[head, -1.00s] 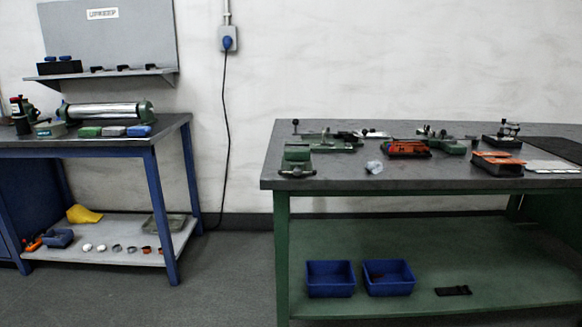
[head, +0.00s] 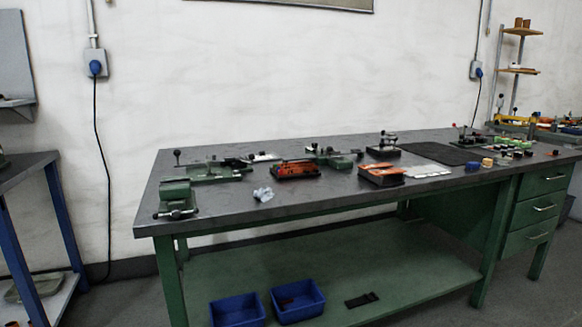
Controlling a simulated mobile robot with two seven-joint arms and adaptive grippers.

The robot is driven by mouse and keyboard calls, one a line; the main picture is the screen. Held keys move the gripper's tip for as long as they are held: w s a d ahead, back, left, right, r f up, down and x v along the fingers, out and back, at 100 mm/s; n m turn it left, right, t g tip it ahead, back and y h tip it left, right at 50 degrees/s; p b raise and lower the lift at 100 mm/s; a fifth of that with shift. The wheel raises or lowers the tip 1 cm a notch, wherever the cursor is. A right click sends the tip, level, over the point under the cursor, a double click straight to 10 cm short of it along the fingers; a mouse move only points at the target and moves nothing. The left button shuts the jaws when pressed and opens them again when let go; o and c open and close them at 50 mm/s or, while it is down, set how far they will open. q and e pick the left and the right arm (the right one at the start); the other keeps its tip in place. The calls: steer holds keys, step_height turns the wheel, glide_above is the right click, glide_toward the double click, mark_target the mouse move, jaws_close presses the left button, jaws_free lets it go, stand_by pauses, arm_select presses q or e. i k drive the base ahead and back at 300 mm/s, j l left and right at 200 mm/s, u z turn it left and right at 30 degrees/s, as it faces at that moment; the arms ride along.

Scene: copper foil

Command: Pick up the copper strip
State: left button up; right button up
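I cannot make out a copper strip for certain. A dark box with an orange-brown top (head: 382,171) sits on the workbench (head: 330,199), and something reddish-brown, too small to identify, lies in the right blue bin (head: 299,311) on the lower shelf. An orange tray (head: 296,173) with dark parts is left of the box on the bench top. Neither of my grippers is in view.
A green vise (head: 178,195) stands at the bench's left end, with crumpled foil (head: 263,194) nearby. A dark mat (head: 440,153) lies further right, and drawers (head: 535,211) fill the bench's right end. Another table (head: 30,172) stands at far left. Some floor shows between them.

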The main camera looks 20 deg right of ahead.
mark_target(278, 169)
steer(key=i+l+z, duration=0.15)
steer(key=i, duration=0.25)
steer(key=i+l+z, duration=0.1)
steer(key=i, duration=0.25)
steer(key=i+l+z, duration=0.15)
steer(key=i, duration=0.25)
steer(key=l, duration=0.1)
